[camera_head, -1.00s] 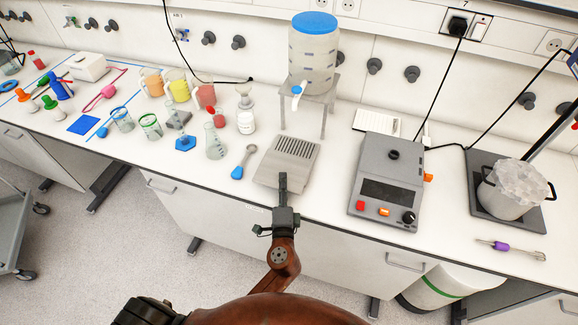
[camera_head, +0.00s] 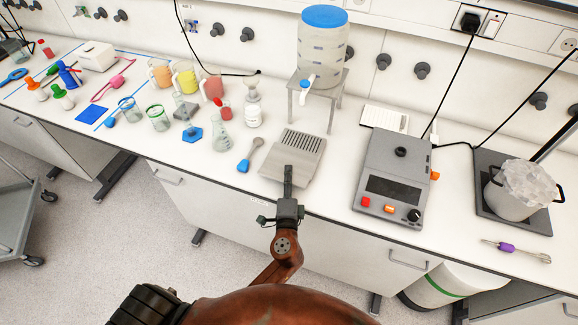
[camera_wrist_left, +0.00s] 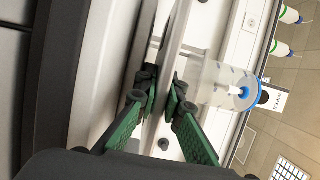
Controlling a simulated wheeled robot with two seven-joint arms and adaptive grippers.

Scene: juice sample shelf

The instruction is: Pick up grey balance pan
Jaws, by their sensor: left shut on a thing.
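The grey balance pan (camera_head: 300,155) appears to be the flat grey slotted plate at the front of the bench, below the water dispenser. My left gripper (camera_head: 288,172) is at its near edge in the head view, its dark fingers pointing away from me over the plate. In the left wrist view, the green-padded fingers (camera_wrist_left: 163,95) are closed on a thin grey rim, which looks like the pan's edge. I cannot tell whether the pan is clear of the bench. My right gripper is not in view.
The dispenser (camera_head: 322,45) stands on a grey stand just behind the pan. A grey device (camera_head: 393,178) with a dark display is to the right.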

